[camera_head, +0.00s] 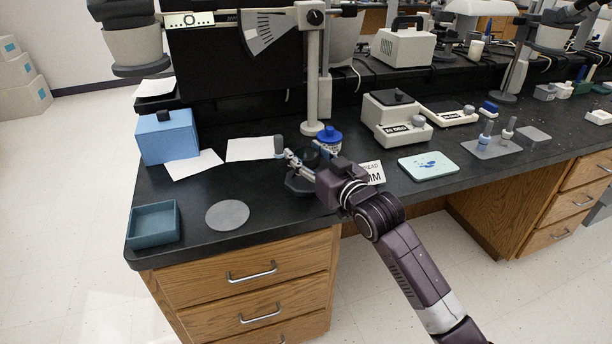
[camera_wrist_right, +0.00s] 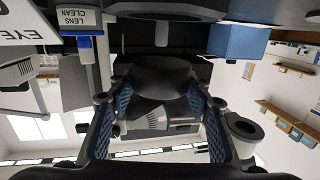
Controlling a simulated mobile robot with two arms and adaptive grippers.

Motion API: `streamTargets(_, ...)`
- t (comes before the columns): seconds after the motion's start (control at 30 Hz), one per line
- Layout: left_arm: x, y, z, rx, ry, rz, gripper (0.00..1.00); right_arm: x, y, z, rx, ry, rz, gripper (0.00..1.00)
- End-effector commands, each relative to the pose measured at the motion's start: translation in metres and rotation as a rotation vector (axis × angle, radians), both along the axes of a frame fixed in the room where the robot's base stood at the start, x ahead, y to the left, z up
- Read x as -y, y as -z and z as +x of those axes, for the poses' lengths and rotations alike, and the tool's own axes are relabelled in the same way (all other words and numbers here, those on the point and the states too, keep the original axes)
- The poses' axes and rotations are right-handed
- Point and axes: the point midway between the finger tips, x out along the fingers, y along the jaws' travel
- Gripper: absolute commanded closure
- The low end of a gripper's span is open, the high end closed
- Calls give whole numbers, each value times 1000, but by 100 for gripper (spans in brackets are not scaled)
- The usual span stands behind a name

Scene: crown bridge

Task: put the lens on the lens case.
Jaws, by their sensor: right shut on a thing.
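My right gripper (camera_head: 303,157) is over the left part of the black bench, its arm coming in from the lower right. It is shut on a dark round piece, which I take to be the lens (camera_head: 308,154); the fingers partly cover it. In the right wrist view the lens (camera_wrist_right: 160,75) is a dark disc between the two blue-padded fingers (camera_wrist_right: 160,110). A blue box with a dark knob (camera_head: 167,138), possibly the lens case, stands at the bench's left; it also shows in the wrist view (camera_wrist_right: 238,41). My left gripper is not in view.
An open teal tray (camera_head: 153,224) and a grey disc (camera_head: 227,215) lie at the front left. A blue-capped bottle (camera_head: 329,139) and an upright post (camera_head: 313,75) stand close to my right gripper. White papers (camera_head: 250,149) lie behind it.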

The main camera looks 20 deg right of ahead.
Motion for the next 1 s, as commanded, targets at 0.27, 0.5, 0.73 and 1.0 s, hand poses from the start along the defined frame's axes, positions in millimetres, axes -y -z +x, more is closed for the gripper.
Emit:
streamTargets(0.27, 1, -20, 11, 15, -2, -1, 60, 0, 33, 0, -1, 0, 1, 83)
streamTargets(0.5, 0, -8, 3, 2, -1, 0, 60, 0, 47, 0, 2, 0, -1, 83)
streamTargets(0.73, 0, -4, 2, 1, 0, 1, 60, 0, 49, 0, 4, 0, 0, 83)
streamTargets(1.0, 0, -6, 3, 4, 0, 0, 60, 0, 53, 0, 1, 0, 0, 50)
